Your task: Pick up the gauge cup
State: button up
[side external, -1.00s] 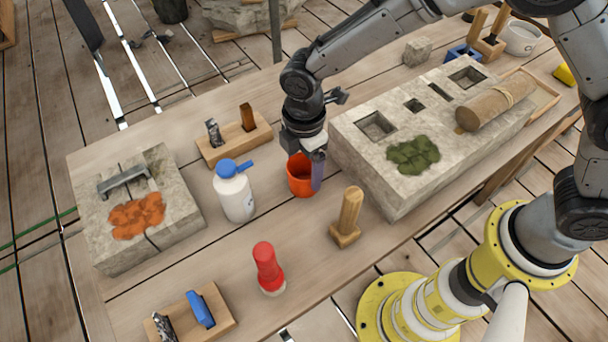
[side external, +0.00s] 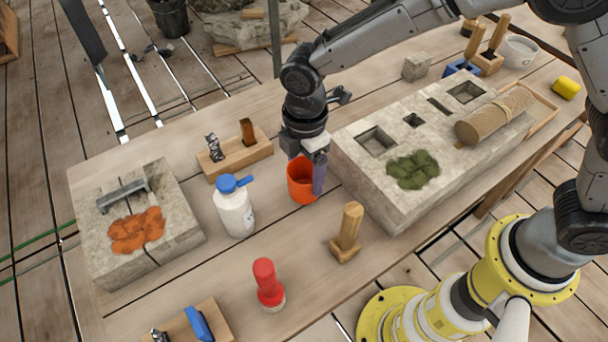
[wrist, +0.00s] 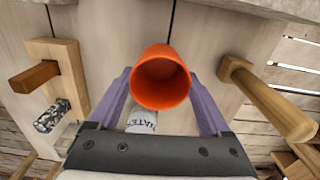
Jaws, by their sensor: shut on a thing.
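The gauge cup, an orange-red open cup (side external: 300,184), is upright between the stone slab and the white bottle. In the wrist view I look into the empty-looking mouth of the cup (wrist: 160,84). My gripper (side external: 318,176) is shut on the cup, with a purple finger on its near right side. In the wrist view the purple fingers of my gripper (wrist: 161,105) stand on both sides of the cup. The cup appears slightly above the table; its exact clearance is hard to tell.
A white bottle with a blue cap (side external: 235,210) stands left of the cup. A wooden mallet (side external: 347,232) is to the right front. A large stone slab (side external: 390,208) with square pockets is close on the right. A wooden tool block (side external: 236,156) is behind left.

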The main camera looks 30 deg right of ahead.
jog(key=s+d+r, duration=0.8)
jog(key=s+r, duration=0.1)
jog(key=s, duration=0.2)
jog(key=shift+r, duration=0.25)
dwell(0.4)
jog(key=shift+s+m, duration=0.1)
jog(key=shift+m, duration=0.2)
jog(key=w+d+r+m, duration=0.1)
jog(key=d+r+m, duration=0.1)
jog(key=d+m, duration=0.8)
jog(key=w+d+r+m, duration=0.1)
jog(key=d+r+m, duration=0.1)
jog(key=d+m, duration=0.9)
jog(key=shift+w+d+r+m, duration=0.2)
jog(key=shift+d+r+m, duration=0.1)
jog(key=shift+m, duration=2.4)
jog(key=shift+d, duration=0.1)
